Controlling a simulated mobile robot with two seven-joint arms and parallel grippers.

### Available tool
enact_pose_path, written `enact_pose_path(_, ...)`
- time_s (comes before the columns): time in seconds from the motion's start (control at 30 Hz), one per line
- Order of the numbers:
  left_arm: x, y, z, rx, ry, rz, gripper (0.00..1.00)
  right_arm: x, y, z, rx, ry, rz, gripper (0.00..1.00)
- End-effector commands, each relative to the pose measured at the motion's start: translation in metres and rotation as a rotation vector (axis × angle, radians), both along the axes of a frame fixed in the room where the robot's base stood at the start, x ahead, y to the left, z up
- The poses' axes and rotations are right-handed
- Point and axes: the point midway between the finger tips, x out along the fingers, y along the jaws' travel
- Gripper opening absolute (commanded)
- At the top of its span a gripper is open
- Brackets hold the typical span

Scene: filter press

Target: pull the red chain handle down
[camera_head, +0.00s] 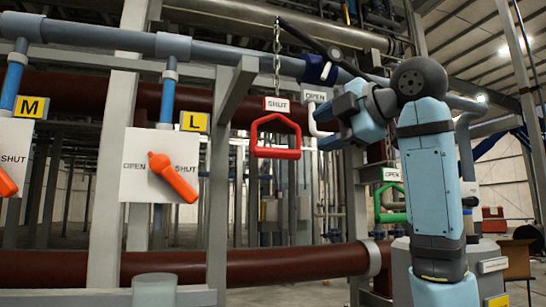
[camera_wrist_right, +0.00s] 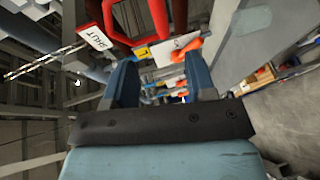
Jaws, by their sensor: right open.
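The gripper is open and empty, and no contact with the handle shows. In the right wrist view the red handle (camera_wrist_right: 160,18) is at the top, beyond the spread blue fingers (camera_wrist_right: 160,65), and is partly cut off by the picture edge. My left gripper is not in view.
A white handle (camera_head: 313,122) with an OPEN sign hangs close behind my right gripper. A green handle (camera_head: 391,217) is lower right. Orange levers (camera_head: 172,177) sit on white panels at the left. A brown pipe (camera_head: 300,263) runs low across.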

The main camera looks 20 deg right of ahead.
Motion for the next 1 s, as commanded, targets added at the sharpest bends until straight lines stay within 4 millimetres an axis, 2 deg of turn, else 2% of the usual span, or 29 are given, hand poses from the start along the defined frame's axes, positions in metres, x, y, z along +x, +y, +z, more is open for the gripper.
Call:
enact_pose_path(0.17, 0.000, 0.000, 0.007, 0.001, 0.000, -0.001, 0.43, 0.014, 0.008, 0.000, -0.005, 0.003, 0.004, 0.51)
enact_pose_path(0.5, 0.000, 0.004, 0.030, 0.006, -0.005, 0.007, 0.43, 0.077, 0.037, -0.012, -0.003, 0.004, 0.003, 0.51)
enact_pose_path(0.7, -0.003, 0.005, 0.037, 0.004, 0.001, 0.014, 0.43, 0.107, 0.051, -0.019, -0.001, 0.004, 0.003, 0.51)
enact_pose_path(1.0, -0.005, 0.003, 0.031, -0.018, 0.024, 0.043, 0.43, 0.122, 0.057, -0.024, -0.002, 0.000, 0.001, 0.51)
